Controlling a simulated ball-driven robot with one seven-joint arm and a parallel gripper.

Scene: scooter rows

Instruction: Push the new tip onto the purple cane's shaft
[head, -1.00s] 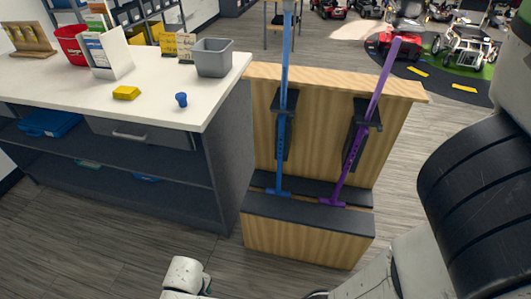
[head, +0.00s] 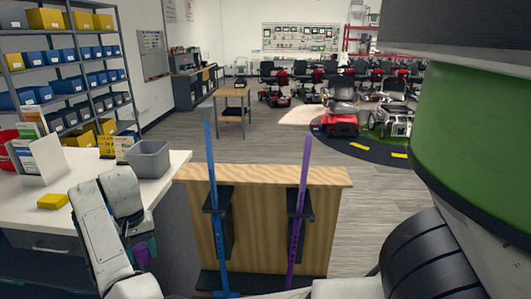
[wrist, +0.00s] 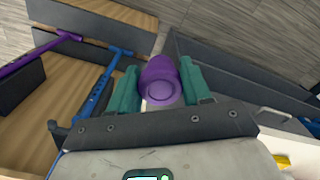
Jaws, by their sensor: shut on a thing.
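The purple tip (wrist: 160,82) is between the teal fingers of my gripper (wrist: 162,88) in the wrist view. In the head view my gripper (head: 145,248) hangs beside the counter, left of the canes, with a bit of the purple tip (head: 141,257) showing. The purple cane (head: 298,205) stands in a wooden stand, its bare shaft end up and leaning slightly right. It also shows at the left of the wrist view (wrist: 25,59). The tip is apart from the shaft.
A blue cane (head: 216,205) with a grey upper end stands left of the purple one in the wooden stand (head: 262,178). The white counter (head: 172,165) holds a grey bin (head: 149,160) and a yellow block (head: 52,201). Open floor lies behind the stand.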

